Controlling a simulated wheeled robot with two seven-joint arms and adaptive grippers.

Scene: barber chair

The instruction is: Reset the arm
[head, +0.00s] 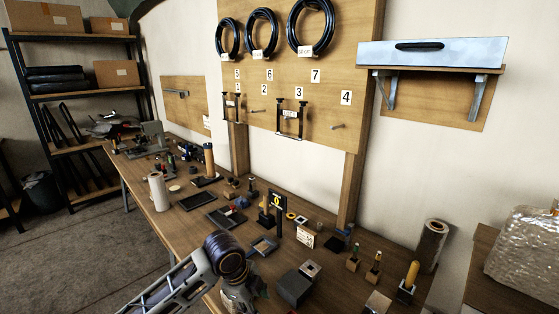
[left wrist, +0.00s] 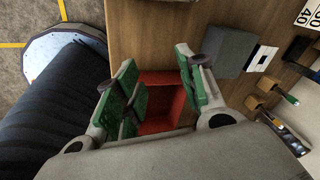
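My left arm comes in from the lower left of the head view, and its gripper is mostly hidden there behind the dark round wrist joint. In the left wrist view my left gripper (left wrist: 157,75) has its two green-padded fingers spread apart. Between and below them a red open box (left wrist: 163,105) shows against the wooden table (left wrist: 145,40). Nothing is seen gripped. My right gripper is in neither view.
A dark grey block (head: 293,289) stands right of my left wrist; it also shows in the left wrist view (left wrist: 230,52). Wooden-based tools, including a yellow-handled one (head: 410,276), stand farther right. A pegboard (head: 270,95) with black coils rises behind the workbench.

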